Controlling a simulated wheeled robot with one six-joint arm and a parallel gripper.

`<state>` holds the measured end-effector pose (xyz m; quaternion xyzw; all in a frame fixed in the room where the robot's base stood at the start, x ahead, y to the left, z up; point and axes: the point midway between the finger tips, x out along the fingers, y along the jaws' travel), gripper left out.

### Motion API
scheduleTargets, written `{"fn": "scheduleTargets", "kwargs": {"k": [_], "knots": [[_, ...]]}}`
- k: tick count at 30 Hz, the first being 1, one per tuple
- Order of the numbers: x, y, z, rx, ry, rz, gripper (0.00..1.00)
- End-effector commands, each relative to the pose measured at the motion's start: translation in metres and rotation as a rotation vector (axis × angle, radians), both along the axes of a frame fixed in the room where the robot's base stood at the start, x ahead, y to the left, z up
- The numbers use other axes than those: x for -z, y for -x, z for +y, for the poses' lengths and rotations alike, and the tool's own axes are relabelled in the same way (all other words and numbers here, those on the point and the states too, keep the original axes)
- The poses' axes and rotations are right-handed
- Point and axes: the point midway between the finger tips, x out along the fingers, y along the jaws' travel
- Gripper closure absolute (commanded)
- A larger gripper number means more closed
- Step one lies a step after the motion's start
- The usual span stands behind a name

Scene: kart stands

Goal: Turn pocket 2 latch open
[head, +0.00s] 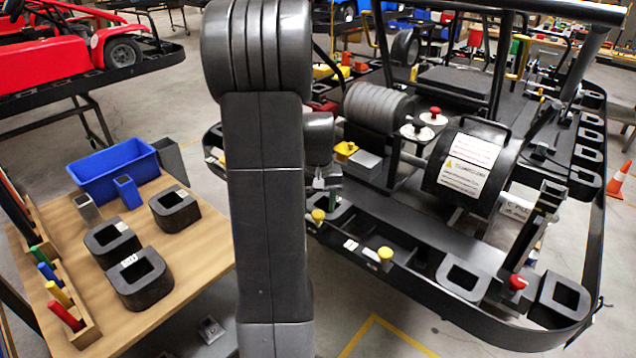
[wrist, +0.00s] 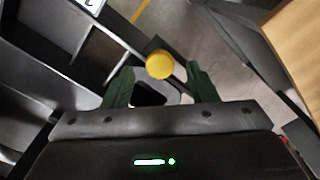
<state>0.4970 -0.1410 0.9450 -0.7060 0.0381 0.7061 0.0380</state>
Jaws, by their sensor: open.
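A yellow latch knob (head: 318,215) sits on the near rail of the black kart frame (head: 410,285), just below my gripper (head: 331,192). A second yellow knob (head: 385,254) is further right on the same rail. A red knob (head: 517,283) stands between two pockets at the right. No pocket number is readable, so I cannot tell which is pocket 2. In the wrist view, a yellow knob (wrist: 159,64) lies between the tips of my open gripper (wrist: 159,72), with a gap on each side. My arm hides part of the rail in the head view.
A wooden table (head: 185,290) at the left holds a blue bin (head: 113,170), several black pocket blocks (head: 140,278) and coloured handles. A black drum with a label (head: 467,170) rises behind the rail. An orange cone (head: 619,181) stands at the far right.

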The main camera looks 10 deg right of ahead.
Motion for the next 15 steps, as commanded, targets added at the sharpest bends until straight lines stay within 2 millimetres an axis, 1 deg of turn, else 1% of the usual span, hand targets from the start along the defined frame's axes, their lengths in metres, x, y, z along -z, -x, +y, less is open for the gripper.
{"fn": "scheduleTargets", "kwargs": {"k": [1,9,12,15], "knots": [[-0.010,0.000,0.000,0.000,0.001,-0.005,0.48],[-0.073,-0.001,0.000,0.000,0.002,-0.007,0.48],[-0.093,-0.001,0.000,0.000,0.002,-0.006,0.48],[-0.107,-0.001,0.000,-0.001,0.001,-0.005,0.48]]}}
